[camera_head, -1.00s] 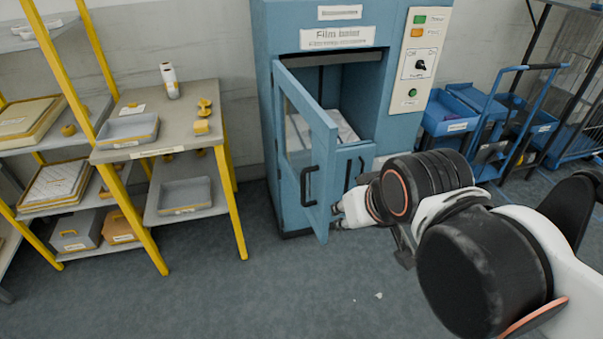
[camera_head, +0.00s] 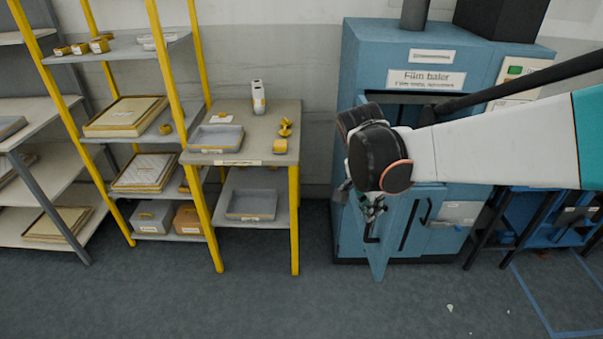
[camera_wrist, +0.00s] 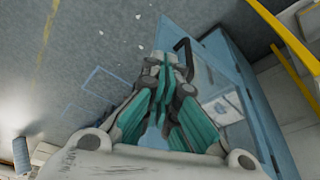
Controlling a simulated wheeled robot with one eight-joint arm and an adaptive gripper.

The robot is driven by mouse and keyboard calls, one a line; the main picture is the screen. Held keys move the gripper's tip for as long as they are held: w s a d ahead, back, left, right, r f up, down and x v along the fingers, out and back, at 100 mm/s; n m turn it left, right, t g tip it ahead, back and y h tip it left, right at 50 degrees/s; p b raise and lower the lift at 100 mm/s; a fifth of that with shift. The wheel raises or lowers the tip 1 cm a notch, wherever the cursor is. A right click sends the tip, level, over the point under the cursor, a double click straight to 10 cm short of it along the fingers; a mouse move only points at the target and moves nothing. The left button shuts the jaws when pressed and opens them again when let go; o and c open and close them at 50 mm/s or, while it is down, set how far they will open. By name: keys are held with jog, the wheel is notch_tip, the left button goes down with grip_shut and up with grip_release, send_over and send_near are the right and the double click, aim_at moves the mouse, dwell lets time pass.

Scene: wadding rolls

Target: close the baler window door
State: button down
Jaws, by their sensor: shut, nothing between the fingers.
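The blue film baler (camera_head: 445,62) stands against the wall. Its window door (camera_head: 382,258) is ajar, its free edge swung out toward me; my arm hides the upper part. A black handle (camera_head: 371,234) is on the door's outer face. My gripper (camera_head: 374,212) is shut and empty, just above the handle in the head view. In the wrist view the teal fingers (camera_wrist: 165,68) are together beside the black handle (camera_wrist: 186,52), in front of the blue door (camera_wrist: 200,34). I cannot tell whether they touch the door.
A grey table (camera_head: 262,125) with yellow legs and yellow-framed shelves (camera_head: 150,120) stand left of the baler. A blue cart (camera_head: 560,225) is at the right. The grey floor (camera_head: 270,300) in front is clear apart from small white scraps.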

jog(key=w+a+f+m+g+h+p, duration=0.1)
jog(key=w+a+f+m, duration=0.2)
jog(key=w+f+m, duration=0.25)
jog(key=d+f+b, duration=0.4)
jog(key=d+f, duration=0.3)
jog(key=f, duration=0.3)
jog(key=shift+w+d+n, duration=0.25)
jog(key=shift+n, duration=0.1)
